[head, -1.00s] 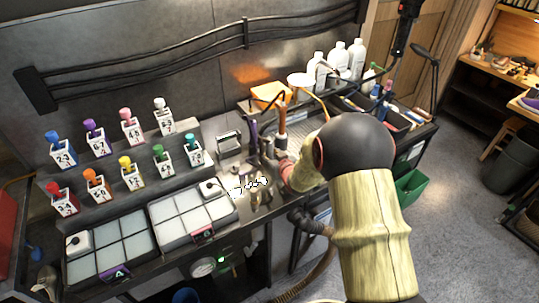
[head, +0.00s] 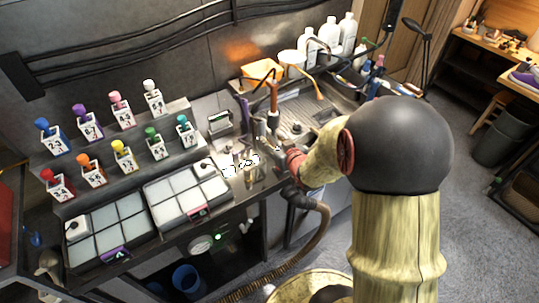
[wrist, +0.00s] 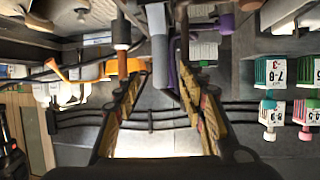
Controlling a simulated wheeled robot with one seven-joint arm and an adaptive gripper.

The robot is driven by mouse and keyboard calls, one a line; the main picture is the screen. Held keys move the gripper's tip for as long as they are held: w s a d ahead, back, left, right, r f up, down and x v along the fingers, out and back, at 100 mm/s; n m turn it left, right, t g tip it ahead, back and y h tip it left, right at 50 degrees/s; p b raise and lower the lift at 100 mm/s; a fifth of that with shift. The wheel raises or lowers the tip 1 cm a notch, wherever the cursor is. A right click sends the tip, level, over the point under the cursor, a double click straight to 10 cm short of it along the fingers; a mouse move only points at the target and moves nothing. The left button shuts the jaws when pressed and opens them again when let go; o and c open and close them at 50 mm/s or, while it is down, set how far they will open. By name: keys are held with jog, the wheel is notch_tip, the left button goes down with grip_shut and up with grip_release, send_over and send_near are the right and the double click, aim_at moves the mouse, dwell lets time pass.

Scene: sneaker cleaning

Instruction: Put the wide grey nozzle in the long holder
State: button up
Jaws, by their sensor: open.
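A grey flat, upright piece, which appears to be the wide grey nozzle (wrist: 158,50), stands between my open fingertips in the upside-down wrist view. My gripper (wrist: 162,78) has a finger on either side of it, with gaps showing; I cannot tell whether either finger touches it. A purple piece (wrist: 173,74) is beside it, near the right finger. An orange-brown tool with a dark collar (wrist: 122,42) stands just outside the left finger. In the head view my gripper is small and partly hidden by my wrist among these tools. I cannot identify the long holder for certain.
Numbered bottles in white holders, such as the teal one (head: 184,129), stand on steps at left. Two white-celled trays (head: 188,188) lie in front of them. An orange container (head: 262,69) and white bottles (head: 347,33) stand behind. A hose (head: 315,235) hangs below the bench edge.

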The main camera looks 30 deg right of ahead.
jog(key=s+a+r+g, duration=0.2)
jog(key=s+a+r, duration=0.15)
jog(key=r, duration=0.55)
jog(key=s+a+r+g, duration=0.1)
jog(key=s+a+r, duration=0.1)
jog(key=s+a, duration=0.3)
jog(key=s+a+r+n+g+y, duration=0.1)
jog(key=s+a+r+g, duration=0.1)
jog(key=s, duration=0.8)
jog(key=s+a+r+g, duration=0.2)
jog(key=s+a+r, duration=0.2)
jog(key=s+a, duration=0.3)
jog(key=shift+s+a+y, duration=0.3)
jog(key=shift+s+y, duration=0.1)
jog(key=shift+s, duration=0.4)
notch_tip(320, 180, down, 4)
jog(key=b, duration=0.4)
jog(key=shift+r, duration=0.15)
jog(key=shift+c, duration=0.5)
